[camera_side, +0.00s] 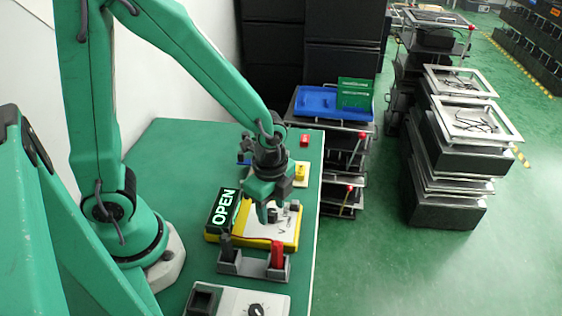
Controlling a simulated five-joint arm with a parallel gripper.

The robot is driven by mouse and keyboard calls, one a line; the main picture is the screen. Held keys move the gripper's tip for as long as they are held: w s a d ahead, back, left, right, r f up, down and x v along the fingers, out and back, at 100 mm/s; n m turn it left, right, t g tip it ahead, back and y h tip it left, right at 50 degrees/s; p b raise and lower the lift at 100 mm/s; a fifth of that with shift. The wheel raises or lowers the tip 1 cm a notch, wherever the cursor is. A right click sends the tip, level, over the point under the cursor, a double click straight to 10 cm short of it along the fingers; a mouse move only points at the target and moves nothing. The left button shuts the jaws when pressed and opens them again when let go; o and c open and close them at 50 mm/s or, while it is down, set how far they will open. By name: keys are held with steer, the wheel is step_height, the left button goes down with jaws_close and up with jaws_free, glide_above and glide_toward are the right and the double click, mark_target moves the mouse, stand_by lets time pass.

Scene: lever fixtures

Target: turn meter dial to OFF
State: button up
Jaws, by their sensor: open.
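The meter (291,241) lies on the green table, with a yellow body and a white face. Its dark display (222,207) reads OPEN in white letters. Letter marks show on the white face, but the dial is not clearly seen because my gripper covers part of the face. A small dark piece (294,206) shows at the right of the face; I cannot tell if it is the dial or a gripper part. My gripper (268,212) points down over the meter face with its jaws open. I cannot tell whether it touches anything.
A grey holder (247,267) with a black probe (225,246) and a red probe (277,254) stands just in front of the meter. A box with a black knob (256,310) is nearer. Behind are a yellow-topped fixture (300,172) and a red block (305,140).

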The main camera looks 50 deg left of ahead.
steer(key=shift+f, duration=0.4)
jaws_close()
steer(key=shift+n, duration=0.4)
steer(key=n, duration=0.8)
stand_by(0.5)
